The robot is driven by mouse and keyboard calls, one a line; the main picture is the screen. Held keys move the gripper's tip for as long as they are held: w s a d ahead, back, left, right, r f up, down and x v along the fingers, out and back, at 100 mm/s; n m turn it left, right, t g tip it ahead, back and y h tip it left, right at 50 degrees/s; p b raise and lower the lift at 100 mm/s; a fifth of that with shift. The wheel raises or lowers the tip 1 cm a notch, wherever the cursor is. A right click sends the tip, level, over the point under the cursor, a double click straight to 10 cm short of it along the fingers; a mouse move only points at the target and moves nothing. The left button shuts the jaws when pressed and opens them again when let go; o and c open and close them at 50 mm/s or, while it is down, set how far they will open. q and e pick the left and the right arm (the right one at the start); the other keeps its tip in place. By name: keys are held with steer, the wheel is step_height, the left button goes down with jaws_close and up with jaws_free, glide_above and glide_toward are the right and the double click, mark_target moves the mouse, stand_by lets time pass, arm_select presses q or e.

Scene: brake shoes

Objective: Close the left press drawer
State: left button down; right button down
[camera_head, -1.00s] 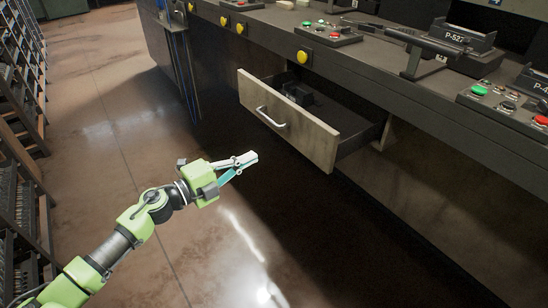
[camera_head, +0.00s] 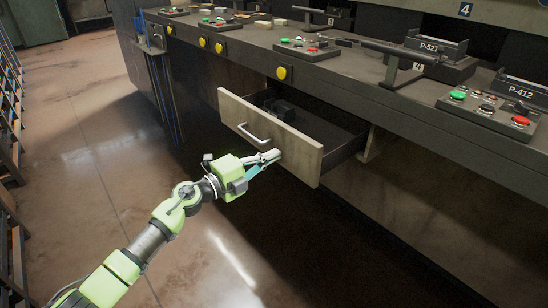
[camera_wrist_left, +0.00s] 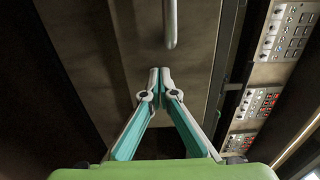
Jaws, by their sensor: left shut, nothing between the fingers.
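The drawer (camera_head: 312,160) stands pulled out under the press bench, with a wooden front and a silver bar handle (camera_head: 254,135). A dark object (camera_head: 280,109) lies inside it. My left gripper (camera_head: 276,154) is shut and empty, with its tips in front of the drawer front, just right of and below the handle's lower end. In the left wrist view, the shut fingertips (camera_wrist_left: 160,70) point at the drawer front (camera_wrist_left: 130,30), and the handle (camera_wrist_left: 170,22) is ahead of them. I cannot tell whether the tips touch the front. My right gripper is not in view.
The bench above carries control boxes with green and red buttons (camera_head: 308,48), yellow buttons (camera_head: 281,73) along its edge and labelled fixtures (camera_head: 436,46). A rack (camera_head: 10,120) stands at the far left. The floor (camera_head: 100,170) between is clear.

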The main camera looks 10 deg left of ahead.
arm_select(q)
steer(key=shift+w+d, duration=0.35)
steer(key=shift+w, duration=0.05)
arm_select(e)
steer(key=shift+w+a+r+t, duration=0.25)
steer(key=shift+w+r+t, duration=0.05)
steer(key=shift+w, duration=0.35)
